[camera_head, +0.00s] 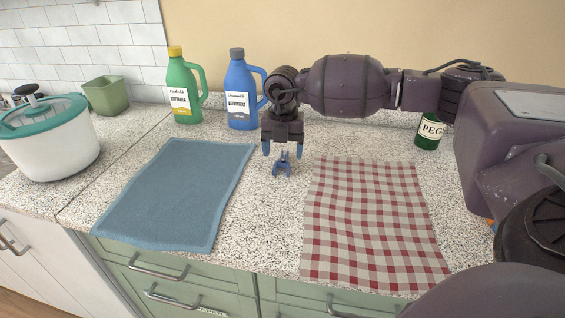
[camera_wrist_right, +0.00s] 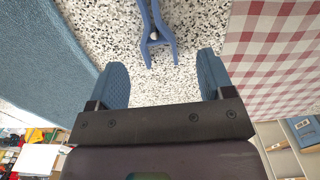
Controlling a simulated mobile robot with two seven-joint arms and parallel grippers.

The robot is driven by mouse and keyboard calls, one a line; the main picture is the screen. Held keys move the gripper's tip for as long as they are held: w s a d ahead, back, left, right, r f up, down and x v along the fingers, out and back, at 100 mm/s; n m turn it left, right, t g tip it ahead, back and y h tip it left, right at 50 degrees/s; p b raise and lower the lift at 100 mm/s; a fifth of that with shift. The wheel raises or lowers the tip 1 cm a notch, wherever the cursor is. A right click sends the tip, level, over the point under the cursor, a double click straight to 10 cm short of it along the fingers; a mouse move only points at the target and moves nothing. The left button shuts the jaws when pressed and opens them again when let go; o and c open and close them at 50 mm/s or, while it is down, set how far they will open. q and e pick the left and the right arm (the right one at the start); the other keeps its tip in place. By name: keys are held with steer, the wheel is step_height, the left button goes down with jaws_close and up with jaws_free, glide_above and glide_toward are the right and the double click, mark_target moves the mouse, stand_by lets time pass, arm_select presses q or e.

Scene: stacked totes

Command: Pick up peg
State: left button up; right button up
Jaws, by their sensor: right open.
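The peg is a small blue clothes peg (camera_head: 282,163) lying on the speckled counter between the two cloths. In the right wrist view the peg (camera_wrist_right: 157,36) lies just ahead of the fingertips, roughly centred between them, partly cut off by the top edge. My right gripper (camera_head: 282,149) points down above the counter, close to the peg and apart from it. Its two blue fingers are open and empty, as the right wrist view also shows (camera_wrist_right: 163,75). My left gripper does not show.
A blue cloth (camera_head: 175,195) lies left and a red checked cloth (camera_head: 370,222) right. Green (camera_head: 183,90) and blue (camera_head: 240,95) bottles stand behind. A dark green jar labelled PEG (camera_head: 429,130) stands behind my right arm. A white pot (camera_head: 48,140) and green container (camera_head: 106,95) are at left.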

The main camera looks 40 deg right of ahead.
mark_target(282, 163)
steer(key=f, duration=0.4)
steer(key=shift+w+b, duration=0.2)
steer(key=shift+b, duration=0.1)
steer(key=shift+f, duration=0.1)
